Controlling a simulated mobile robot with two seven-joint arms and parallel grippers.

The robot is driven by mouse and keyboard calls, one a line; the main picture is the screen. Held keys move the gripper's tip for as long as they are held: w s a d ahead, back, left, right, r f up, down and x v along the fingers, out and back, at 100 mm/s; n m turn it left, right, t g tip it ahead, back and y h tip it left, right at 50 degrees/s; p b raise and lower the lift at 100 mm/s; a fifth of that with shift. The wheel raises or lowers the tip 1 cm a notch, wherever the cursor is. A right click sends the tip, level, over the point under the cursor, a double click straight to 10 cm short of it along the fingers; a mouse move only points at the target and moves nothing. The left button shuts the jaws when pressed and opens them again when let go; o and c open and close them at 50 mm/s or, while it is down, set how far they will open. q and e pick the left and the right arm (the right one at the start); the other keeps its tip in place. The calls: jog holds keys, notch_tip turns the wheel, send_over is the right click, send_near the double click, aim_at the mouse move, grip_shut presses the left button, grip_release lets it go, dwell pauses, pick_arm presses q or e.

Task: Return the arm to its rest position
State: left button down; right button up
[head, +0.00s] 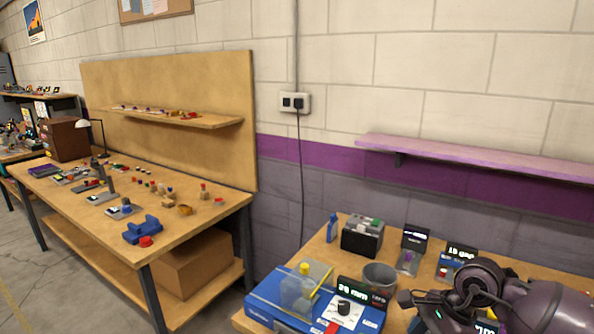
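A dark purple-grey arm of mine (530,305) comes in at the lower right corner, over the near workbench (318,262). Its front end, which seems to be my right gripper (428,308), is dark and partly cut off by the bottom edge. I cannot make out the fingers or whether they hold anything. My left gripper is not in view.
On the near bench stand a blue case (275,295), a grey cup (380,277), a dark box (362,236) and small labelled displays (414,238) close to the arm. A purple shelf (480,153) hangs above. A longer workbench (175,228) with small parts stands left.

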jog(key=s+a+r+m+t+y, duration=0.4)
jog(key=a+r+m+t+y, duration=0.4)
jog(key=a+m+y, duration=0.4)
jog(key=d+m+t+h, duration=0.6)
jog(key=m+h, duration=0.1)
jog(key=m, duration=0.7)
jog(key=d+m+t+h, duration=0.55)
jog(key=m+h, duration=0.25)
jog(key=m, duration=0.5)
jog(key=s+d+f+m+g+h, duration=0.45)
jog(key=f+m+g, duration=0.2)
jog(key=m, duration=0.25)
jog(key=s+f+m+g+y, duration=0.1)
jog(key=s+f+m+g, duration=0.35)
jog(key=s, duration=0.45)
jog(key=s+f+m+g+y, duration=0.1)
jog(key=s+f+m+g, duration=0.2)
jog(key=s+f+g, duration=0.4)
jog(key=w+f+t, duration=0.6)
jog(key=f+t, duration=0.3)
jog(key=shift+a+t+y, duration=0.35)
jog(key=shift+y, duration=0.1)
